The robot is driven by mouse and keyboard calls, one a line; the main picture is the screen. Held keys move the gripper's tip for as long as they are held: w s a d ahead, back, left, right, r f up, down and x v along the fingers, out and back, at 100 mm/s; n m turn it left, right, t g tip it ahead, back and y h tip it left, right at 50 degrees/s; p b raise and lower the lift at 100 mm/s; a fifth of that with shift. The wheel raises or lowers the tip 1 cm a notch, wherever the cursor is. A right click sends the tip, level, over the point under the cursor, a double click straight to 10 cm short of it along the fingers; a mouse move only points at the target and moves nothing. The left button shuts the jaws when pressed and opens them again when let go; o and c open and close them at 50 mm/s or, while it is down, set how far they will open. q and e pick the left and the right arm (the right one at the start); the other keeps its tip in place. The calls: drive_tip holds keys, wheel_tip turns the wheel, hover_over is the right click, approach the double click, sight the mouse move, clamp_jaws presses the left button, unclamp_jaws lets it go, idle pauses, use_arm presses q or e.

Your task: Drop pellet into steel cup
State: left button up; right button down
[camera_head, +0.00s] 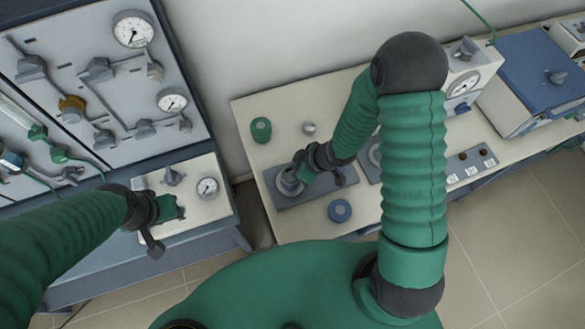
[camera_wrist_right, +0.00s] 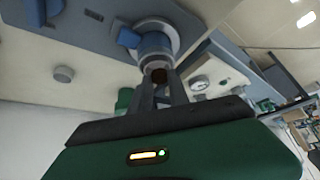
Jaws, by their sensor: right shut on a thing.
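The steel cup (camera_head: 289,182) is a round metal vessel on a grey-blue plate on the right-hand bench. My right gripper (camera_head: 299,161) is at the cup's upper edge in the head view, partly covering it. In the right wrist view, the right gripper (camera_wrist_right: 160,83) is shut on a small dark brown pellet (camera_wrist_right: 158,75). The pellet is close to the cup (camera_wrist_right: 157,28); whether it touches the cup cannot be told. My left gripper (camera_head: 152,236) is over the left bench near a gauge panel; its jaws are not clear.
A green ring-shaped piece (camera_head: 261,130), a small silver knob (camera_head: 309,128) and a blue ring-shaped piece (camera_head: 340,211) are around the plate (camera_head: 318,194). A blue-lidded box (camera_head: 530,75) and a gauge unit (camera_head: 466,83) stand to the right. A gauge panel (camera_head: 105,75) rises at left.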

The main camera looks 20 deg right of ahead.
drive_tip(key=c, duration=1.5)
unclamp_jaws()
drive_tip(key=shift+d, duration=0.2)
drive_tip(key=shift+c, duration=0.2)
drive_tip(key=o, duration=0.4)
drive_tip(key=shift+d, duration=0.2)
use_arm(q)
drive_tip(key=shift+d, duration=0.45)
use_arm(e)
drive_tip(key=shift+r, duration=0.25)
use_arm(q)
drive_tip(key=w+p+v, duration=0.1)
drive_tip(key=p+v, duration=0.7)
drive_tip(key=shift+w+a+r, duration=0.15)
drive_tip(key=shift+w, duration=0.2)
use_arm(e)
drive_tip(key=v, duration=1.6)
drive_tip(key=shift+s+d, duration=0.1)
drive_tip(key=shift+d, duration=0.1)
